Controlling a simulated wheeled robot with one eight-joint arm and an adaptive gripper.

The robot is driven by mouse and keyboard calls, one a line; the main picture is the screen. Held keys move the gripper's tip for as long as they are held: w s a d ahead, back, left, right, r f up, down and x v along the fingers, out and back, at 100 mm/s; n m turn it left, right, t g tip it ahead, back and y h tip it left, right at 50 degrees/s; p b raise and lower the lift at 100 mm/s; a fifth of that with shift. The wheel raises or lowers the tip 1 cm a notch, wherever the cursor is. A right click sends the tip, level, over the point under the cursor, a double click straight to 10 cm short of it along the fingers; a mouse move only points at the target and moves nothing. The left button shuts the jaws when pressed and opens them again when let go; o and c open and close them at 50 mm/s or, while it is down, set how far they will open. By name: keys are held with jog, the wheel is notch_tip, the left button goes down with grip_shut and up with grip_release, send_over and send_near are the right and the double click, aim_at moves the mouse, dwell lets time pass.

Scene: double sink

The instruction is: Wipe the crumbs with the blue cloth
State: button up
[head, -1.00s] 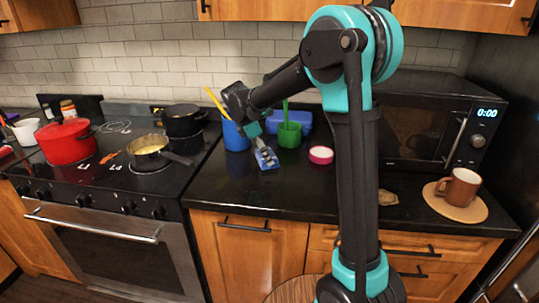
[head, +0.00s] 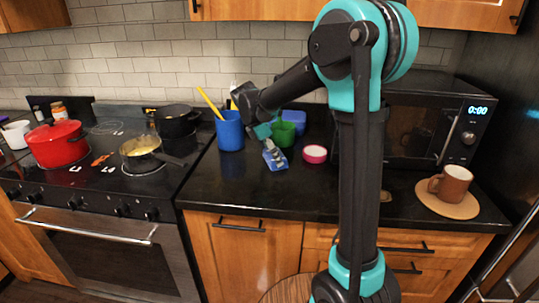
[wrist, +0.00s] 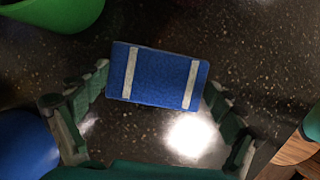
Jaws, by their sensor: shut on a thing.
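The blue cloth (wrist: 158,78), a folded block with two pale stripes, sits between the fingers of my gripper (wrist: 158,100) in the wrist view. My gripper is shut on it. In the head view my gripper (head: 273,155) points down over the dark counter, right of the blue cup, with the cloth (head: 278,163) at its fingertips. I cannot tell whether the cloth touches the counter. I cannot make out any crumbs for sure. A small tan patch (head: 385,196) lies on the counter, partly hidden behind my arm.
A blue cup (head: 230,133) with a yellow stick and a green cup (head: 284,134) stand close to my gripper. A brown mug (head: 452,184) stands by the microwave (head: 427,125). The front counter left of my arm is clear.

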aim_at(295, 163)
jog(key=shift+s+d+f, duration=0.1)
jog(key=shift+s+d, duration=0.05)
jog(key=shift+d, duration=0.5)
jog(key=shift+s+d+f, duration=0.1)
jog(key=shift+s+d, duration=0.05)
jog(key=shift+d, duration=0.5)
jog(key=shift+c, duration=0.6)
jog(key=shift+s+d+r, duration=0.1)
jog(key=shift+s+d, duration=0.1)
jog(key=shift+d, duration=0.8)
jog(key=shift+s+d+r, duration=0.1)
jog(key=shift+s+d, duration=0.05)
jog(key=shift+d, duration=0.8)
jog(key=shift+r, duration=3)
notch_tip(295, 163, up, 3)
